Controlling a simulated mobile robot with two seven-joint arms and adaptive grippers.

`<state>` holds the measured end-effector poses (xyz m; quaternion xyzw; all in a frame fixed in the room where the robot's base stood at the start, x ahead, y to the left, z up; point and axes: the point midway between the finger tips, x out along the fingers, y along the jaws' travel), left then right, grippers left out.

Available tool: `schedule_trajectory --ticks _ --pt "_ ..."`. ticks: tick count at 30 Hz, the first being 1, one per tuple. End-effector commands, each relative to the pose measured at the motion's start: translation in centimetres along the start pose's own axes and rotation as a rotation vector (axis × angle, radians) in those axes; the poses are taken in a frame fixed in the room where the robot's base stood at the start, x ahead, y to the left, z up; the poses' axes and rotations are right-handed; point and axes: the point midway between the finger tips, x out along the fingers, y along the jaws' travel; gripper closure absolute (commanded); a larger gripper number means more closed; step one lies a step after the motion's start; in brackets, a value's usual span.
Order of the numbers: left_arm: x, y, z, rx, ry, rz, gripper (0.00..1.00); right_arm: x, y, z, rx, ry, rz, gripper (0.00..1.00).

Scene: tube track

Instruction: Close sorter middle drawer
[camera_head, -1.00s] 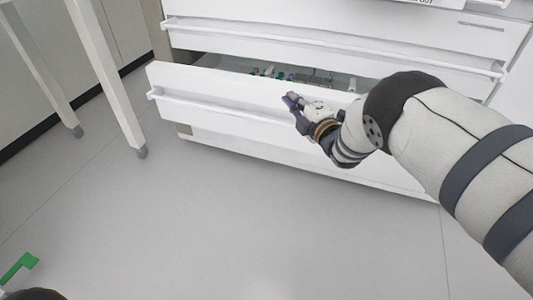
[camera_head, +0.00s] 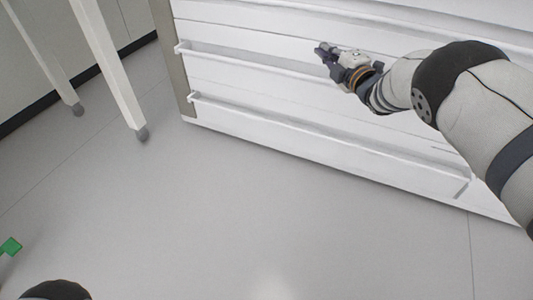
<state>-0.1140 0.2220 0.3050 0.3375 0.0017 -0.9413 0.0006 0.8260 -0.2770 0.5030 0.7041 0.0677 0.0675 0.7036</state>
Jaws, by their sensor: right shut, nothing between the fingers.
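The sorter (camera_head: 300,152) is a white cabinet with wide drawers and long bar handles. Its middle drawer (camera_head: 240,50) sits in line with the fronts around it, and no opening or contents show. My right gripper (camera_head: 321,50) is shut and empty, in front of the middle drawer near its handle; I cannot tell whether it touches the front. My right arm covers the right part of the drawer. My left gripper is not in view.
The lower drawer (camera_head: 290,122) looks shut too. White table legs (camera_head: 110,70) stand to the left of the sorter. A green piece (camera_head: 10,247) shows at the left edge. The grey floor (camera_head: 230,220) in front is clear.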

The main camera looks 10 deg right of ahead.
Motion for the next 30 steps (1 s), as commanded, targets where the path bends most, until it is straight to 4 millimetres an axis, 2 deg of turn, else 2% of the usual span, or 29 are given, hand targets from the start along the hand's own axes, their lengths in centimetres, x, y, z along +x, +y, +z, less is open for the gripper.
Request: schedule_trajectory --ticks 30 --pt "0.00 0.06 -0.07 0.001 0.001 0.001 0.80 0.27 0.55 0.47 -0.002 -0.004 0.006 1.00"
